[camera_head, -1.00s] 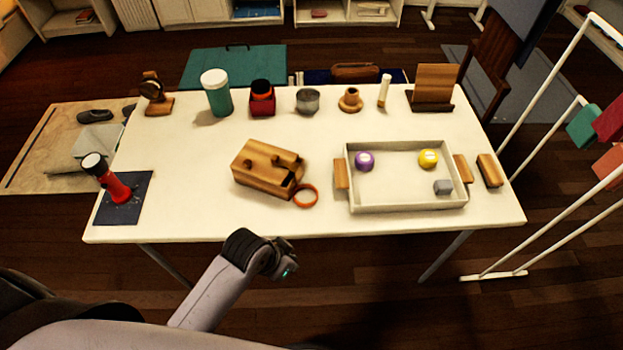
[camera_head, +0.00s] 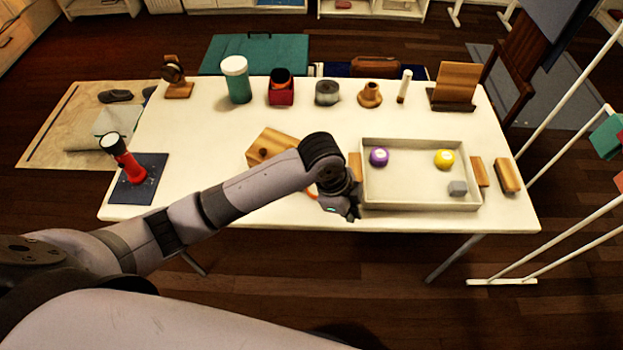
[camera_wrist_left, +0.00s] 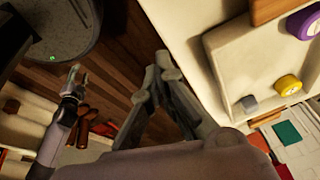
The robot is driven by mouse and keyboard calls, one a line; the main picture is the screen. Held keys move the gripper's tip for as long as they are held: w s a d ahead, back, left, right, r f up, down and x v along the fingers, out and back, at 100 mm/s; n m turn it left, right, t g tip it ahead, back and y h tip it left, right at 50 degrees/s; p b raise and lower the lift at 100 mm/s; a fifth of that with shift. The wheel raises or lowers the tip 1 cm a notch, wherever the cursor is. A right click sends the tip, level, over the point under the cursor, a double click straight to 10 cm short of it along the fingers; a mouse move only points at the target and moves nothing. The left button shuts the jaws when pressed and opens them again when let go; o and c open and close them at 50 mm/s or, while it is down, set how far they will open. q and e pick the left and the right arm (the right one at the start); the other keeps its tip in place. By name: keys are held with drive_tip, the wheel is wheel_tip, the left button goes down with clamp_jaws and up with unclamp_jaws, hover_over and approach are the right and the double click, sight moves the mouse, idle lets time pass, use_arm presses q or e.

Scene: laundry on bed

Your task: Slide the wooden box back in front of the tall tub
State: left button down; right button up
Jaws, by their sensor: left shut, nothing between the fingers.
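The wooden box (camera_head: 270,143) lies on the white table, turned at an angle, with a round knob on top. My left arm hides its front and right part. The tall tub (camera_head: 237,85), teal with a white lid, stands upright near the back edge. The box is nearer to me and a little right of the tub, with bare table between them. My left gripper (camera_head: 352,214) is shut and empty by the tray's front left corner, right of the box. Its fingers (camera_wrist_left: 157,62) show in the left wrist view. My right gripper (camera_wrist_left: 77,73) shows small there; its jaws are unclear.
A tray (camera_head: 420,206) holds a purple roll (camera_head: 379,157), a yellow roll (camera_head: 444,159) and a grey block (camera_head: 457,188). An orange ring (camera_head: 311,194) is partly hidden by my arm. A red flashlight (camera_head: 127,160) stands on a dark mat (camera_head: 133,193). Several objects line the back.

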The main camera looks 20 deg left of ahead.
use_arm(q)
drive_tip(key=w+a+r+m+g+y, duration=0.1)
drive_tip(key=w+a+r+m+y, duration=0.2)
drive_tip(key=w+a+r+m, duration=0.35)
drive_tip(key=shift+n, duration=0.55)
drive_tip(key=f, duration=0.3)
drive_tip(key=a+f, duration=0.1)
drive_tip(key=f, duration=0.2)
drive_tip(key=f+p, duration=0.1)
drive_tip(key=f, duration=0.1)
drive_tip(key=shift+s+a+f, duration=0.2)
drive_tip(key=shift+s+f, duration=0.2)
drive_tip(key=a, duration=0.1)
drive_tip(key=w, duration=0.1)
drive_tip(key=a+p, duration=0.1)
drive_tip(key=shift+w+a+f, duration=0.25)
drive_tip(key=shift+a+f, duration=0.1)
drive_tip(key=shift+w+a+f, duration=0.1)
drive_tip(key=shift+w+a, duration=0.15)
drive_tip(key=shift+a, duration=0.15)
